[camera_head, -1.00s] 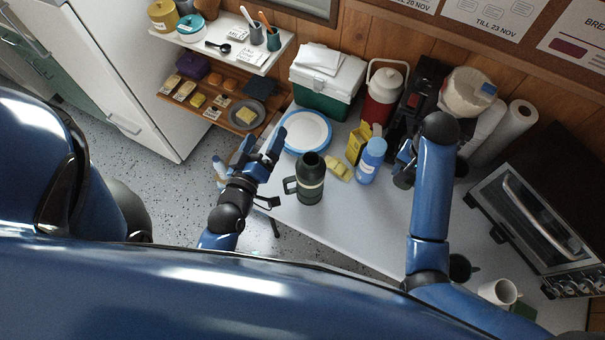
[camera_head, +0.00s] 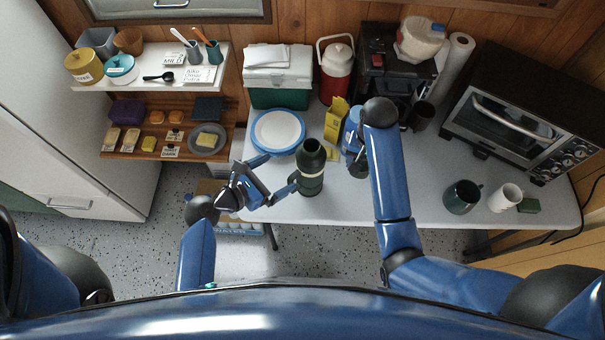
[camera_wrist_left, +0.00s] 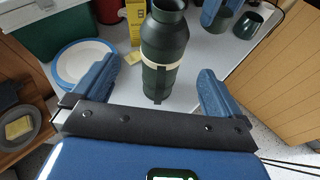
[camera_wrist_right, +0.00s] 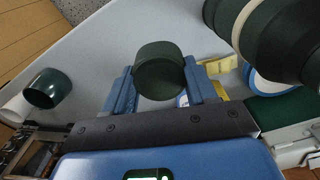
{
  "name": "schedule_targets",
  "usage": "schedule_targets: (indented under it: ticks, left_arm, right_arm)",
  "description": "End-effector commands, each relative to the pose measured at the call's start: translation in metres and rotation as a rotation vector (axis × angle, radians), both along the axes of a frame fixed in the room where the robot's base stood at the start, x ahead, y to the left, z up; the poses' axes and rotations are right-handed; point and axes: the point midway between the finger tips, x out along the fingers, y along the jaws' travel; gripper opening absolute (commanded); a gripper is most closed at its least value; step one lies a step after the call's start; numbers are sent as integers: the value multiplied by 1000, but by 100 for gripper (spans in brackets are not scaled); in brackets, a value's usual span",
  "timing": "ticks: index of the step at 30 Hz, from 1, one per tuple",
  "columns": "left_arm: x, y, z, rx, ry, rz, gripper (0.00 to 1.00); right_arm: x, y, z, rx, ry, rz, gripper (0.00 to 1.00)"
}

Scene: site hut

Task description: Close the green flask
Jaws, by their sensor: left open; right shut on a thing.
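The dark green flask (camera_head: 311,180) with a pale band stands upright on the table, its mouth open and uncovered. It also shows in the left wrist view (camera_wrist_left: 165,45) and at the top right of the right wrist view (camera_wrist_right: 290,35). My left gripper (camera_head: 279,173) is open at the flask's left side; in its wrist view the fingers (camera_wrist_left: 157,75) spread either side of the flask's lower body, not closed on it. My right gripper (camera_wrist_right: 162,88) is shut on a round dark green cap (camera_wrist_right: 160,68).
A green cooler (camera_head: 277,96) and red jug (camera_head: 336,75) are farther back. Mugs (camera_head: 462,196) stand at the right. The table's front edge is near the flask.

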Motion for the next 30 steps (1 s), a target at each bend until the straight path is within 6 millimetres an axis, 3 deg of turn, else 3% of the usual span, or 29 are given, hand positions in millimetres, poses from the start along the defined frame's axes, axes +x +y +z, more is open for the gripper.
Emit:
schedule_targets:
  ticks: [19, 30]
  left_arm:
    - [-1, -4, -2, -59, 72, 21, 100]
    - [31, -36, -19, -58, 71, 18, 100]
  right_arm:
    - [0, 0, 1, 0, 0, 0, 27]
    - [0, 0, 10, 0, 0, 0, 27]
